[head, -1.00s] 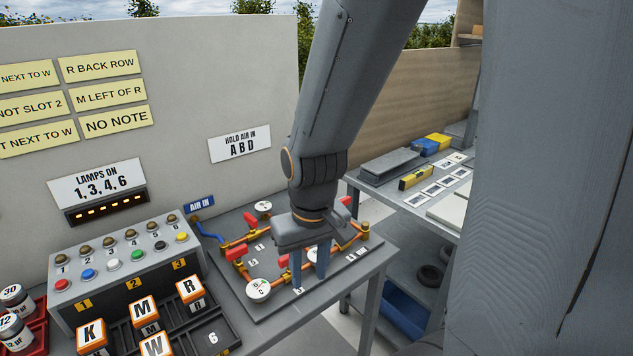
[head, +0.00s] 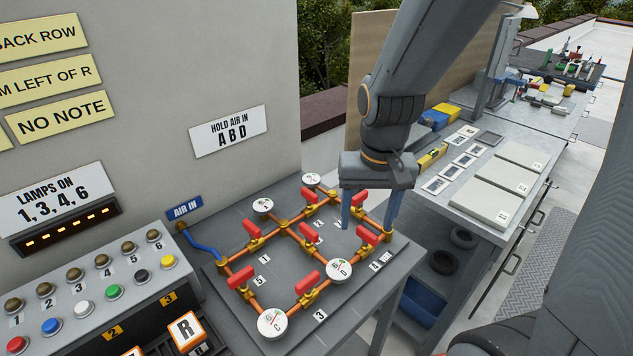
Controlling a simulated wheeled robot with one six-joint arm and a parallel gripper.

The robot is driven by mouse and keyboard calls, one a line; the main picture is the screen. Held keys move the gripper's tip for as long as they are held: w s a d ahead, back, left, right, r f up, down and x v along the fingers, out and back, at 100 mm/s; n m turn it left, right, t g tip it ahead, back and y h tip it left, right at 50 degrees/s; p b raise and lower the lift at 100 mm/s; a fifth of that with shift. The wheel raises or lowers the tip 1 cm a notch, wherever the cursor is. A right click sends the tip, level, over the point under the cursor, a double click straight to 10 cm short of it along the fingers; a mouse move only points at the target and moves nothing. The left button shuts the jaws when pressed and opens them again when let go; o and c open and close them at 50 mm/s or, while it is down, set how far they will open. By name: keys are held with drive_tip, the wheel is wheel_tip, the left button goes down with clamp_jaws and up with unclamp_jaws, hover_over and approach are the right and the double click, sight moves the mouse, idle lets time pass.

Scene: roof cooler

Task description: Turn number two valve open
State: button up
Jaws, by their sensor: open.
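The valve board (head: 221,288) on the table carries orange pipes, several red valve handles and round white gauges. A number 2 tag (head: 319,224) is near its middle, small and hard to read. Red handles lie near that tag, one behind it (head: 308,195) and one in front (head: 307,231); I cannot tell which belongs to it. My gripper (head: 367,229) points down at the board's right side, its two fingers apart. Red handles show between and just behind the fingers. I cannot tell whether the fingers touch anything. The gripper hides part of the right-hand pipes.
A button box (head: 95,280) with lamps and coloured buttons stands left of the board. Lettered blocks (head: 187,330) lie in front of it. A wall sign (head: 229,131) reads "HOLD AIR IN A B D". A bench (head: 462,200) with cards and panels runs along the right.

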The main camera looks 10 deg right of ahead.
sight(309, 192)
drive_tip(key=w+a+r+m, duration=0.1)
drive_tip(key=w+a+m, duration=0.2)
drive_tip(key=w, duration=0.1)
drive_tip(key=w+a+r+m+b, duration=0.1)
drive_tip(key=w+a+r+m, duration=0.1)
drive_tip(key=w, duration=0.3)
drive_tip(key=w+a+r+m+g, duration=0.1)
drive_tip(key=w+a+r+m, duration=0.1)
drive_tip(key=w+a+m, duration=0.1)
drive_tip(key=shift+w+a+m, duration=0.2)
drive_tip(key=shift+w+a, duration=0.05)
drive_tip(key=shift+w, duration=0.25)
drive_tip(key=shift+w+a+m, duration=0.2)
drive_tip(key=shift+w+a, duration=0.05)
drive_tip(key=shift+w, duration=0.25)
drive_tip(key=shift+w+a+r, duration=0.15)
drive_tip(key=shift+w+a, duration=0.05)
drive_tip(key=shift+a, duration=0.05)
drive_tip(key=shift+a+m, duration=0.1)
drive_tip(key=shift+m, duration=0.2)
wheel_tip(309, 192, down, 8)
drive_tip(key=shift+r+p, duration=0.15)
drive_tip(key=shift+p, duration=0.4)
drive_tip(key=c, duration=1.1)
drive_tip(key=shift+o, duration=0.2)
